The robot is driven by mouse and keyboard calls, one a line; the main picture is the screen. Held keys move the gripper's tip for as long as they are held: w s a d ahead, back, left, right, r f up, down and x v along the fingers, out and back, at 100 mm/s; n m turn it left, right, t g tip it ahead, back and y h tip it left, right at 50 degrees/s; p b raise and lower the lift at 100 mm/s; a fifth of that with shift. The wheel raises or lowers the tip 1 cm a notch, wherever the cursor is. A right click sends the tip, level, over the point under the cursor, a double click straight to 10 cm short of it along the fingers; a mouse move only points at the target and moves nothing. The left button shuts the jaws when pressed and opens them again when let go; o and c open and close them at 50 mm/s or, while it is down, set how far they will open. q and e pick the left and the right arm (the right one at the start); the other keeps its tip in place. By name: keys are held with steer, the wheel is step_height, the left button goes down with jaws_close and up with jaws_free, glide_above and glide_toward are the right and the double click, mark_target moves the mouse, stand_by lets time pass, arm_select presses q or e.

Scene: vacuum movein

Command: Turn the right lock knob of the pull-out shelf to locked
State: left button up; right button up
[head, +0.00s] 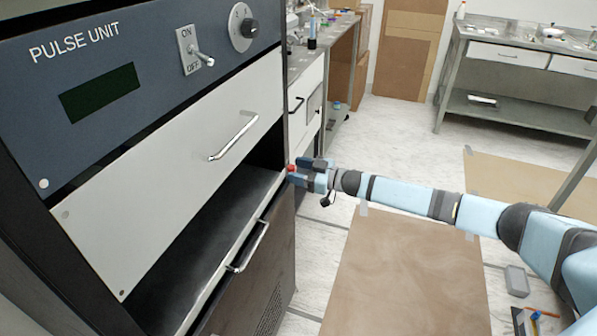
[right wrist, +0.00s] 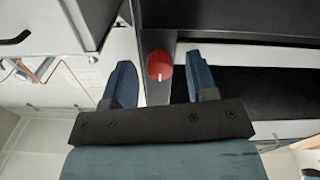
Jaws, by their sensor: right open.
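The right lock knob is red (head: 291,168) and sits at the right edge of the cabinet front, beside the pull-out shelf (head: 218,222). In the right wrist view the knob (right wrist: 159,62) shows a short white mark at its lower edge. My right gripper (head: 303,171) is at the knob; in the wrist view its blue fingers (right wrist: 159,80) are open, one on each side of the knob, with visible gaps. I cannot tell whether the fingertips reach past its face. The left gripper is not in view.
Above the shelf is a white drawer with a handle (head: 234,138) and the PULSE UNIT panel (head: 150,75) with a switch and dial. A brown mat (head: 410,275) lies on the floor. A bench (head: 520,112) stands at the back right.

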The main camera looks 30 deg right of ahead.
steer(key=c, duration=0.9)
steer(key=shift+c, duration=0.2)
